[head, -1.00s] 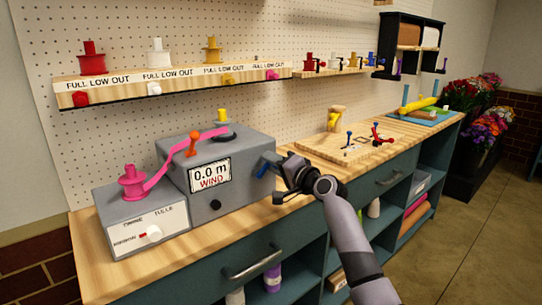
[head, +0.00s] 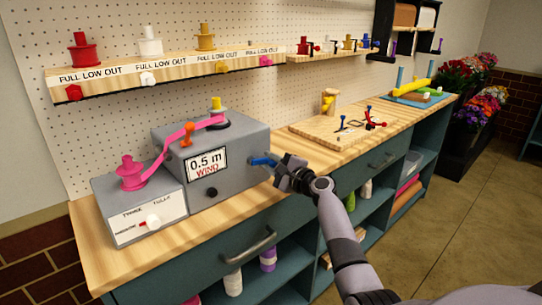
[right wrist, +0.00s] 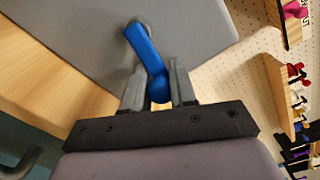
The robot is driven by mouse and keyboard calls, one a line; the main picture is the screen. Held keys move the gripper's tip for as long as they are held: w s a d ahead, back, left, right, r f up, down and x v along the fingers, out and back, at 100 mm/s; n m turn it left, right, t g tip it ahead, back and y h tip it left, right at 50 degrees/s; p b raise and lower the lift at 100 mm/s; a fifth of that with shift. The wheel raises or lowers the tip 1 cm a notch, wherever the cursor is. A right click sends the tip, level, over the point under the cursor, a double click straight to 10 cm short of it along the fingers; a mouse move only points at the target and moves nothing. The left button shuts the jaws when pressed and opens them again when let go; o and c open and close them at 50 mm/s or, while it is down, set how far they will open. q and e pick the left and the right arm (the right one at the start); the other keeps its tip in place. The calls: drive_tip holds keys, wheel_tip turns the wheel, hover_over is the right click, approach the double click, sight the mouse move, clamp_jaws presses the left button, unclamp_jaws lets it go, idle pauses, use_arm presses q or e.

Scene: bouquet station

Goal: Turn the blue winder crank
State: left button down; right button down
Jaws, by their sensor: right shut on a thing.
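The grey winder box (head: 228,150) stands on the wooden counter, and its display (head: 207,164) reads 0.5 m WIND. The blue winder crank (head: 263,162) sticks out of the box's right side; it also shows in the right wrist view (right wrist: 146,52), running from its hub on the grey wall down to between my fingers. My right gripper (head: 280,167) is shut on the crank's outer end; its two fingers flank it in the right wrist view (right wrist: 160,88). A pink ribbon (head: 170,150) runs from a pink spool (head: 130,172) to the top of the winder. My left gripper is not in view.
A wooden board (head: 325,130) with small tools lies to the right. A shelf (head: 165,82) with red, white and yellow spools hangs behind. Drawer handles (head: 250,254) stick out below the counter.

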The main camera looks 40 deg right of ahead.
drive_tip(key=shift+a+f+m+p, duration=0.1)
drive_tip(key=shift+m+p, duration=0.3)
drive_tip(key=shift+m, duration=0.9)
drive_tip(key=c, duration=1)
unclamp_jaws()
drive_tip(key=shift+o, duration=0.3)
drive_tip(key=shift+f, duration=0.15)
drive_tip(key=shift+f, duration=0.1)
drive_tip(key=s, duration=0.7)
drive_tip(key=shift+d, duration=0.25)
